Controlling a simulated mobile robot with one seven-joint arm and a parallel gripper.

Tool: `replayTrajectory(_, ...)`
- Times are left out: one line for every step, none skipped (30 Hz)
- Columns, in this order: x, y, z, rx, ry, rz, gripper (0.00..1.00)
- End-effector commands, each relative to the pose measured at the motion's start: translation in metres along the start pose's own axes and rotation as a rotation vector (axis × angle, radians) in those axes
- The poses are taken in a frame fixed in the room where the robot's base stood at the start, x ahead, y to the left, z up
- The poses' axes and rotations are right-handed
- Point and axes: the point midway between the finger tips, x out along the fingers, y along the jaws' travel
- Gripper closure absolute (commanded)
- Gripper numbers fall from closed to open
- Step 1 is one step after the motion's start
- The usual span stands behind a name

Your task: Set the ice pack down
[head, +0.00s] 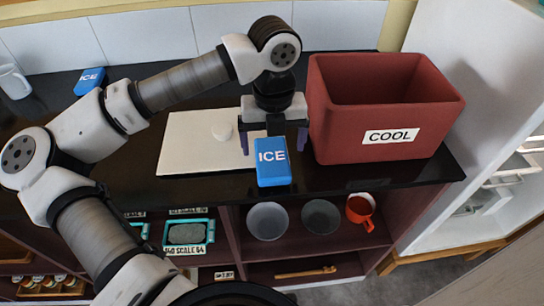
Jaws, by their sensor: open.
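A blue ice pack (272,163) with white ICE lettering stands upright near the front edge of the dark counter, left of the red COOL bin. My gripper (273,140) is open just above and behind it, with one finger to each side. The fingers look apart from the pack. I cannot tell whether the pack's lower end fully rests on the counter. A second blue ice pack (89,81) lies at the back left of the counter.
The empty-looking red bin (335,135) stands close on the right. A white mug (14,82) is at far left. Shelves below hold bowls (267,220) and an orange mug (360,208).

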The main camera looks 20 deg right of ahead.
Motion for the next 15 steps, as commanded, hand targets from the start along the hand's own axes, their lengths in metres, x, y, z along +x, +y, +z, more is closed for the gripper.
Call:
replayTrajectory(0.003,0.000,0.002,0.000,0.003,-0.002,0.09)
replayTrajectory(0.006,0.001,0.003,0.000,0.005,-0.002,0.09)
replayTrajectory(0.012,0.001,0.005,0.000,0.005,-0.003,0.09)
replayTrajectory(0.015,0.002,0.006,-0.001,0.005,-0.002,0.09)
replayTrajectory(0.020,0.002,0.008,0.000,0.006,-0.003,0.09)
replayTrajectory(0.026,0.002,0.009,0.001,0.004,-0.002,0.09)
replayTrajectory(0.031,0.002,0.009,0.001,0.005,-0.002,0.09)
replayTrajectory(0.035,0.002,0.009,0.001,0.003,-0.002,0.09)
replayTrajectory(0.039,0.002,0.009,0.001,0.003,-0.002,0.09)
replayTrajectory(0.042,0.002,0.009,0.001,0.002,-0.002,0.09)
replayTrajectory(0.044,0.002,0.009,0.001,0.001,-0.001,0.09)
replayTrajectory(0.046,0.002,0.009,0.001,0.001,-0.001,0.09)
replayTrajectory(0.046,0.002,0.009,0.001,0.001,-0.001,0.09)
replayTrajectory(0.047,0.002,0.009,0.001,0.000,-0.001,0.09)
replayTrajectory(0.047,0.002,0.009,0.001,0.000,-0.001,0.09)
